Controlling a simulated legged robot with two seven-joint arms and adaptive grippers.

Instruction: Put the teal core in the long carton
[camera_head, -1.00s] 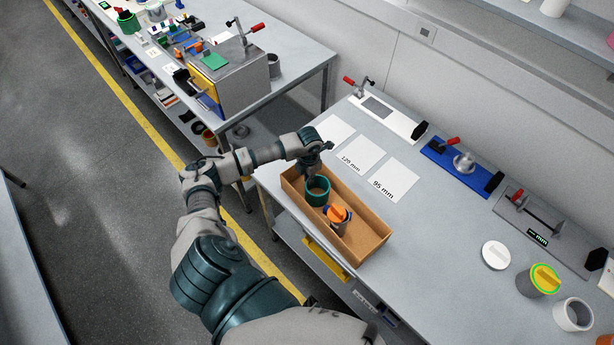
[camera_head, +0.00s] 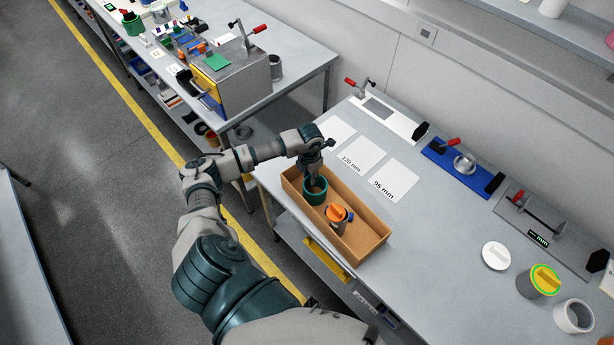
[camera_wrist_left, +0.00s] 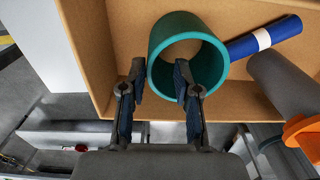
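The teal core (camera_head: 316,196), an open ring, stands inside the long carton (camera_head: 368,254), in its left half. In the left wrist view the core (camera_wrist_left: 218,62) shows its hollow top close to the carton wall (camera_wrist_left: 85,50). My left gripper (camera_head: 312,176) reaches down at the core. In the wrist view its fingers (camera_wrist_left: 160,85) are apart, one outside the core's near-left wall and one over its rim, with a gap between them. Whether the fingertips touch the core is hard to tell. My right gripper is not in view.
A grey cylinder with an orange top (camera_head: 337,213) and a blue roll with a white band (camera_wrist_left: 264,40) are also in the carton. Labelled white sheets (camera_head: 396,180) lie behind it. Clamp fixtures (camera_head: 462,164) and a white ring (camera_head: 573,316) are farther right.

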